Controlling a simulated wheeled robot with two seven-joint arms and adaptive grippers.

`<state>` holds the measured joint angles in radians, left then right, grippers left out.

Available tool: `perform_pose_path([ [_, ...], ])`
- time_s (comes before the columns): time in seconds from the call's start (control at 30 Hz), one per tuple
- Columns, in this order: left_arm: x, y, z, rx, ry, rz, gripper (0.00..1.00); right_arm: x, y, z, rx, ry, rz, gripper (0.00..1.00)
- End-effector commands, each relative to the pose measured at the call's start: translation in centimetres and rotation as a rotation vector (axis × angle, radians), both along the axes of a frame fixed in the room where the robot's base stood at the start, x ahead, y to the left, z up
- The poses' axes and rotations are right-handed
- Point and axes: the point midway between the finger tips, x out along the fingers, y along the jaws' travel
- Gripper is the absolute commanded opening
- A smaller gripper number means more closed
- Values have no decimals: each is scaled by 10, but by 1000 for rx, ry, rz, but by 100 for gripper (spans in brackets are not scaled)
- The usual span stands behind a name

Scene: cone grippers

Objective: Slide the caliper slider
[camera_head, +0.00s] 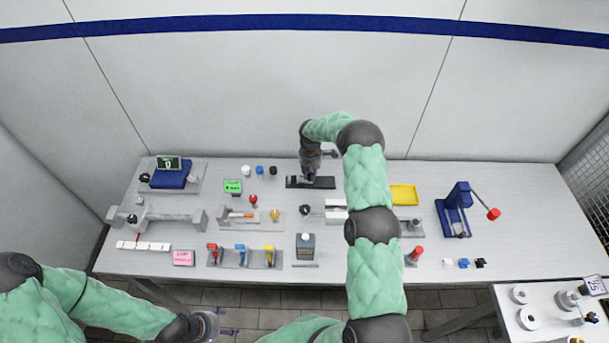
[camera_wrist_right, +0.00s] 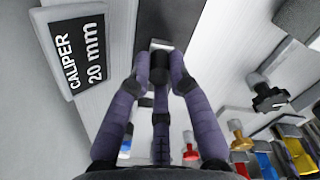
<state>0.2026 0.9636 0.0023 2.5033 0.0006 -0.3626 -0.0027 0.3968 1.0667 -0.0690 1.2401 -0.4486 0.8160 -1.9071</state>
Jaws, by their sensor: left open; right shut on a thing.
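The caliper (camera_head: 325,183) is a dark flat piece near the back middle of the table, partly hidden under my right gripper (camera_head: 309,175). In the right wrist view its dark strip (camera_wrist_right: 172,18) runs away from the fingers. My right gripper (camera_wrist_right: 160,75) is shut on a black knob (camera_wrist_right: 160,62), which appears to be the caliper slider's grip. A black label (camera_wrist_right: 82,55) reading "CALIPER 20 mm" lies beside the strip. My left gripper (camera_head: 207,326) is open, low in front of the table, away from the caliper; its fingers show little.
A blue scale (camera_head: 172,179) stands at the back left. A yellow tray (camera_head: 403,194) and a blue lever press (camera_head: 455,210) are to the right. A row of small knobs stands left of the caliper.

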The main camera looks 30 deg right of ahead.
Motion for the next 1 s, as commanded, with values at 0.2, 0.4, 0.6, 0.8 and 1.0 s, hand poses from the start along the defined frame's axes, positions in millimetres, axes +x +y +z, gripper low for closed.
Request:
perform_pose_path([
  [0.2,0,0,-11,0,1,0,66,-15,-25,-2,-1,0,-1,0],
  [0.4,0,0,-11,0,0,0,66,-17,-28,0,-1,2,1,0],
  [0.6,0,0,-11,0,0,0,66,-18,-29,0,-1,2,0,34],
  [0.8,0,0,-11,0,0,0,66,-17,-28,0,-1,1,0,45],
  [1.0,0,0,-11,0,0,0,66,-16,-27,2,-1,0,0,45],
])
